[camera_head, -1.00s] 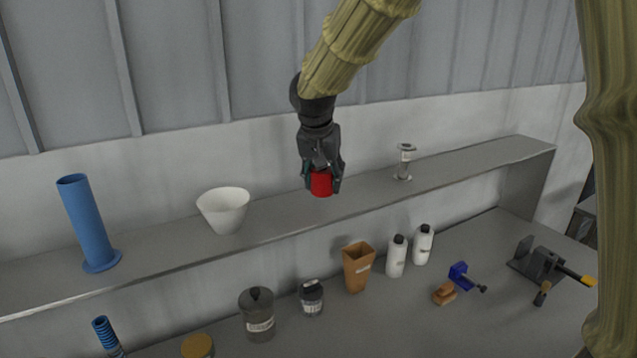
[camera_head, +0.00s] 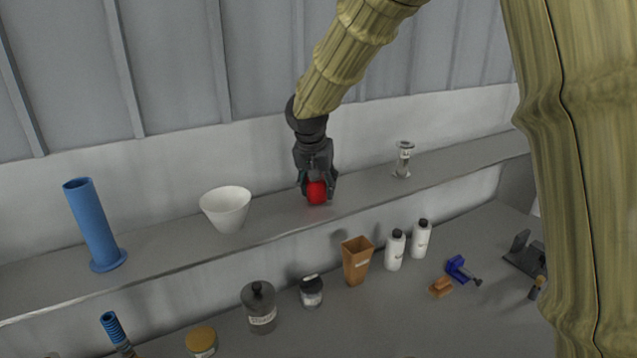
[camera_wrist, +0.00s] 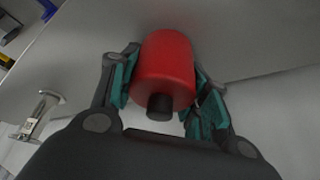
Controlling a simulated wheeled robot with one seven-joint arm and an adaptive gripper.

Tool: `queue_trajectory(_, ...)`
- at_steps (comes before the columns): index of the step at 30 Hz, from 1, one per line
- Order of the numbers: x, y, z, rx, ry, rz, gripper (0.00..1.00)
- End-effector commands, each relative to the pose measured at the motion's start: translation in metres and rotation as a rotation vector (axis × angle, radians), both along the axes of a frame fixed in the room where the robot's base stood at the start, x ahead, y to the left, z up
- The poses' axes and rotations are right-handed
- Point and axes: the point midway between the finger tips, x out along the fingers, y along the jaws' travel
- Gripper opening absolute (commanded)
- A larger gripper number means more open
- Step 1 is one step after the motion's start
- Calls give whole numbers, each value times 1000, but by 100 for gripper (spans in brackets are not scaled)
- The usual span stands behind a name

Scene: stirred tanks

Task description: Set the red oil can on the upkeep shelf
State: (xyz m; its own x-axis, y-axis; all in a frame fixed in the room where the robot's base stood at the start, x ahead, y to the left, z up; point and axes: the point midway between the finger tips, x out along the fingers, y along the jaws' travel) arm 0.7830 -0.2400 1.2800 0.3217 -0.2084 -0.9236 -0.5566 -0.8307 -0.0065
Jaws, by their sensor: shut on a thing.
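The red oil can (camera_head: 317,193) is held in my gripper (camera_head: 317,186) over the grey shelf (camera_head: 270,226), between the white bowl and the small metal stand. In the wrist view the can (camera_wrist: 167,68) is a red cylinder with a black cap, and the teal-padded fingers of my gripper (camera_wrist: 165,95) are shut on its two sides. The can's lower end is at or just above the shelf surface; I cannot tell whether it touches.
On the shelf stand a blue tube (camera_head: 92,225), a white bowl (camera_head: 226,208) and a metal stand (camera_head: 403,160). Bare shelf lies around the can. On the bench below are a grey jar (camera_head: 260,308), an orange cup (camera_head: 357,262) and two white bottles (camera_head: 395,250).

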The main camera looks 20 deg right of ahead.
Motion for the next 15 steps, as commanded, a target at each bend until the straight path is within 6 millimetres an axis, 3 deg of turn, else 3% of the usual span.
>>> queue_trajectory(5,0,0,-4,0,0,0,20)
queue_trajectory(6,0,0,-3,1,1,-1,53)
queue_trajectory(9,0,0,-3,1,1,0,67)
queue_trajectory(15,0,0,-3,0,0,0,67)
